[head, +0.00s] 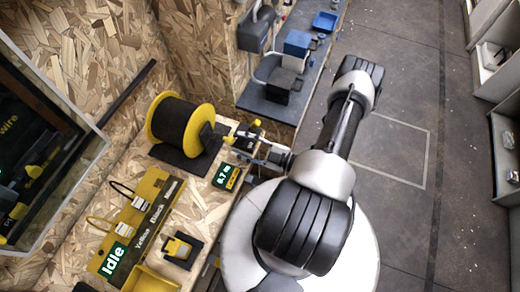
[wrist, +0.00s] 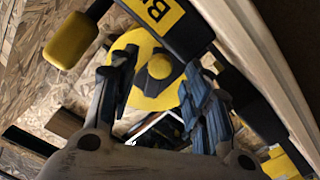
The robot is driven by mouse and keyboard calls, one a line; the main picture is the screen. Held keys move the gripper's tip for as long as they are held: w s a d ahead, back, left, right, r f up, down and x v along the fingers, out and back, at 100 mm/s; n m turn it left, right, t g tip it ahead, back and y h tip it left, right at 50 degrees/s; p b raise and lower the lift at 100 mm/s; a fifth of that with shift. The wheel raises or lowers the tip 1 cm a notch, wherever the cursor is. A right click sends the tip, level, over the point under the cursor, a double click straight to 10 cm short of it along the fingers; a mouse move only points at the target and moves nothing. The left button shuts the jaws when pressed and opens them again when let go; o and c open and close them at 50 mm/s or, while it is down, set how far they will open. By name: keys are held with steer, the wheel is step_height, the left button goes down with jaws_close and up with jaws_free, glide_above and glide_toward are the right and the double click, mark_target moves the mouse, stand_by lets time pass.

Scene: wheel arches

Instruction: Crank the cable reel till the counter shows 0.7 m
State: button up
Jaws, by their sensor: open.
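The cable reel (head: 180,127) has a black wound drum between yellow flanges and stands on a dark base on the bench. Its yellow flange (wrist: 132,98) and dark hub also show in the wrist view. The small green counter (head: 226,176) appears to read 0.7 m, though the first digit is small. My gripper (head: 246,140) is beside the reel's right side. In the wrist view its fingers (wrist: 160,72) are apart, with nothing clearly held between them. A yellow knob (wrist: 72,40) on a black arm, seemingly the crank handle, lies outside the fingers at upper left.
A yellow board (head: 140,222) with cable samples and a green "Idle" sign (head: 114,262) lies on the bench. A framed dark panel (head: 40,150) stands at left. A dark side bench (head: 268,104) holds several blue and grey items. The floor (head: 405,110) at right is open.

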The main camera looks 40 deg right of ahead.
steer(key=v, duration=0.7)
stand_by(0.5)
steer(key=w+a+r+n+g+y, duration=0.1)
steer(key=a+r+n+g+y, duration=0.2)
steer(key=r+n+g, duration=0.65)
steer(key=w+a+r+n+g+y, duration=0.2)
steer(key=a+r+n+y, duration=0.3)
steer(key=n, duration=0.9)
steer(key=s+a+r+m+h, duration=0.2)
steer(key=r+m+h, duration=0.3)
steer(key=m, duration=0.6)
steer(key=s+a+r+m+h, duration=0.2)
steer(key=a+r+m+h, duration=0.2)
steer(key=r+m, duration=0.5)
steer(key=s+a+r+m+h, duration=0.2)
steer(key=r+m+h, duration=0.3)
steer(key=m, duration=0.9)
step_height(320, 180, up, 2)
steer(key=shift+s+a+r+h, duration=0.15)
steer(key=shift+s+a+h, duration=0.25)
steer(key=shift+a, duration=0.25)
steer(key=shift+g, duration=0.25)
